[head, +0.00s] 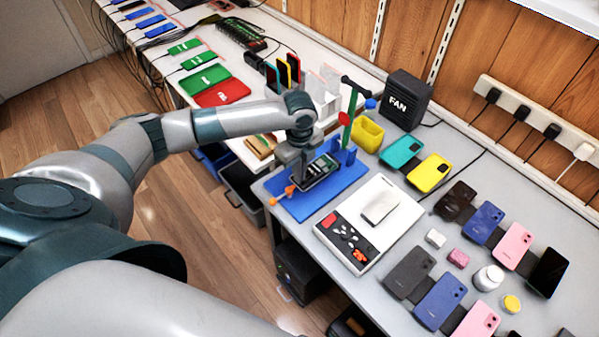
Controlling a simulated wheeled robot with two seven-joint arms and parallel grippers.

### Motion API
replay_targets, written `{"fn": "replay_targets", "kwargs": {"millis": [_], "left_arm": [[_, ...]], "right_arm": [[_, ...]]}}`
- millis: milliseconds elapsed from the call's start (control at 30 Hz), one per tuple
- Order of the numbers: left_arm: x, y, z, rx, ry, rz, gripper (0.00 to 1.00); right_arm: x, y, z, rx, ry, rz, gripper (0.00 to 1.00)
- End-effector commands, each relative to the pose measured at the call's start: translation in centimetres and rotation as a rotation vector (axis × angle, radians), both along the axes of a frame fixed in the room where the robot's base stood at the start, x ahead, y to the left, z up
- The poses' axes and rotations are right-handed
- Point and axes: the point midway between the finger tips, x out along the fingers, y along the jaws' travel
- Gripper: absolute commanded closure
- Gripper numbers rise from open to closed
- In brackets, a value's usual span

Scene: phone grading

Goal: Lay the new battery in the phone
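An opened phone (321,169) with dark and green insides lies on a blue fixture (320,200) at the near left corner of the grey bench. My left gripper (290,180) points down at the left side of this phone, close above the fixture. Its fingertips are small and partly hidden, so I cannot tell whether it is open or holds anything. I cannot pick out a battery with certainty. My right gripper is out of view.
An orange-tipped clamp (284,195) and a green post (351,121) stand at the fixture. A white scale-like device (345,210) sits right of it.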

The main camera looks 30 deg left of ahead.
Motion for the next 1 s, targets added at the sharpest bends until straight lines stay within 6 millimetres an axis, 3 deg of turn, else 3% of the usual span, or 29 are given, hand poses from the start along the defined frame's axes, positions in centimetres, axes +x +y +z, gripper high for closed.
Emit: {"fn": "replay_targets", "kwargs": {"millis": [1000], "left_arm": [[0.03, -0.02, -0.57, 0.0, 0.0, 0.0, 1.0]], "right_arm": [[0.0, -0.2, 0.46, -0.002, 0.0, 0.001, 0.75]]}}
